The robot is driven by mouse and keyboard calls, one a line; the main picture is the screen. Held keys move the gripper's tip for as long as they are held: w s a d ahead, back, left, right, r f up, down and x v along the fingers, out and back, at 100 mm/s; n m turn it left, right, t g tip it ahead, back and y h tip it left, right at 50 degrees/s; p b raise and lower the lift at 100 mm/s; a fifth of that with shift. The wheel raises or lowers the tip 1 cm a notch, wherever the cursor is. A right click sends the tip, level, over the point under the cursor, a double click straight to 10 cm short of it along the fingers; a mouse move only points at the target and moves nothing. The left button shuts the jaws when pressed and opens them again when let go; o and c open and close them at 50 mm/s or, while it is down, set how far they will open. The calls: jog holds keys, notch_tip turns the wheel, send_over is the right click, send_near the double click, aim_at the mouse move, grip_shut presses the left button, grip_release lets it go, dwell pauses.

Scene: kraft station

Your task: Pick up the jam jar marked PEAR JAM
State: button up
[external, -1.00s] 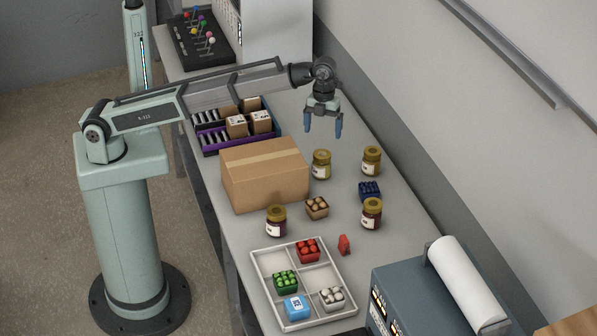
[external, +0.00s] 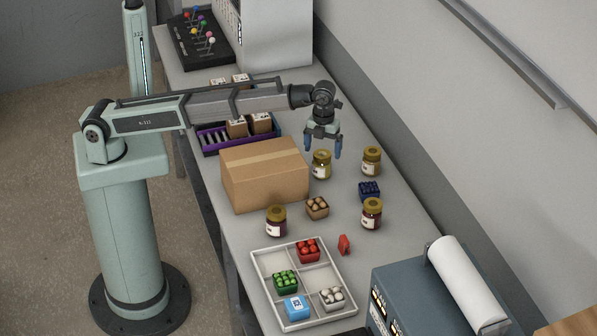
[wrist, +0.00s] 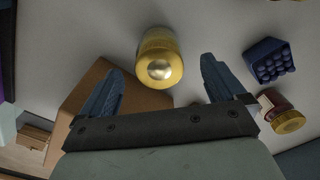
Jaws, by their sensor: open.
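Four gold-lidded jars stand on the bench; their labels are too small to read, so I cannot tell which is PEAR JAM. A pale yellowish jar (external: 321,170) stands beside the carton, just under my gripper (external: 322,151). An amber jar (external: 371,163) is to its right. Two dark red jars stand nearer the front, one on the right (external: 372,217) and one on the left (external: 276,224). In the wrist view, a gold-lidded jar (wrist: 158,48) sits between my open fingers (wrist: 162,70). A dark red jar (wrist: 278,105) is at right. I see no contact.
A cardboard carton (external: 262,175) stands close left of the pale jar. A blue box (external: 369,190) and a brown box (external: 317,207) sit among the jars. A divided tray (external: 262,262) holds small boxes at the front. A red object (external: 344,244) lies beside it.

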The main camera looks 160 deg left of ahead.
aim_at(322, 154)
jog(key=shift+f, duration=2.55)
jog(key=shift+c, duration=0.5)
jog(key=shift+r, duration=0.15)
jog(key=c, duration=1.4)
